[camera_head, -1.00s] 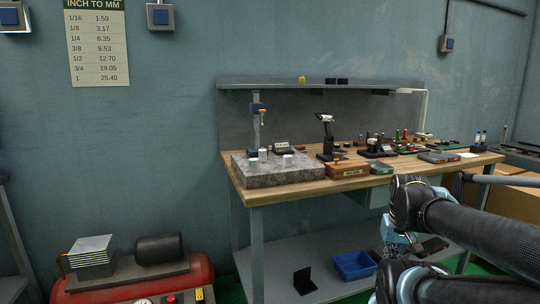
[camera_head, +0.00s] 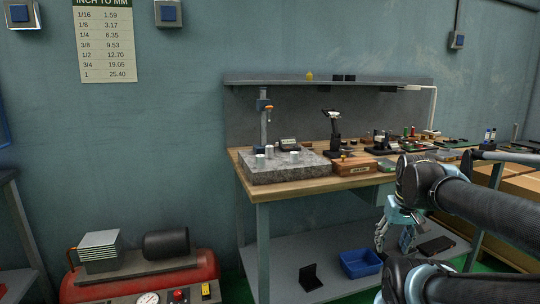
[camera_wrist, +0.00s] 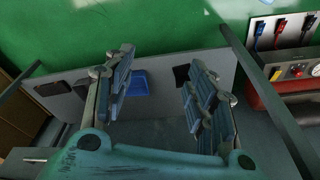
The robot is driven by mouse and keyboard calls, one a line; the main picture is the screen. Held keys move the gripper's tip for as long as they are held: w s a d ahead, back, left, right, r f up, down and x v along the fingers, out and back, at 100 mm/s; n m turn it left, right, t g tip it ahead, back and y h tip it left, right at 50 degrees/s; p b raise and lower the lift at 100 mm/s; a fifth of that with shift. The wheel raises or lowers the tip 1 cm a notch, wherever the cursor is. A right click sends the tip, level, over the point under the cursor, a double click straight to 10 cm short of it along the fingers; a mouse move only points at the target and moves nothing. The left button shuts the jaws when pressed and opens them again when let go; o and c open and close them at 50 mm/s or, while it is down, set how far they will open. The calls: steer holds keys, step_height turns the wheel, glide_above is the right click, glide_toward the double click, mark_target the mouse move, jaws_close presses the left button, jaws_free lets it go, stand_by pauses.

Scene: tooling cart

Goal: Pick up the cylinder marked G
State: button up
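Several small pale metal cylinders stand on the grey granite plate (camera_head: 285,172) on the left part of the workbench. One cylinder (camera_head: 270,152) is near the height stand, another cylinder (camera_head: 294,156) is to its right, and a third cylinder (camera_head: 260,161) is at the left. They are too small for me to read any letter, so I cannot tell which is marked G. My gripper (camera_head: 393,237) hangs in front of the bench, below its top, to the right of and well apart from the plate. In the wrist view my gripper (camera_wrist: 160,75) is open and empty, with no cylinder in sight.
A wooden box (camera_head: 354,167) and several tools crowd the bench to the right. The lower shelf (camera_head: 325,250) holds a blue bin (camera_head: 361,263) and a black bracket (camera_head: 310,276). A red compressor (camera_head: 205,270) stands front left.

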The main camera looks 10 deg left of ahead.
steer(key=w+a+r+n+y, duration=0.3)
steer(key=w+a+r+n, duration=0.4)
steer(key=w+a+r, duration=0.85)
steer(key=w+a+r+n+y, duration=0.3)
steer(key=w+a+r+n, duration=0.4)
steer(key=w+a+r, duration=0.85)
steer(key=g, duration=0.1)
glide_toward(269, 152)
steer(key=w+a, duration=0.2)
steer(key=shift+d+x, duration=0.2)
steer(key=shift+x, duration=2.85)
steer(key=shift+f, duration=0.15)
steer(key=shift+c, duration=0.6)
steer(key=c, duration=1.1)
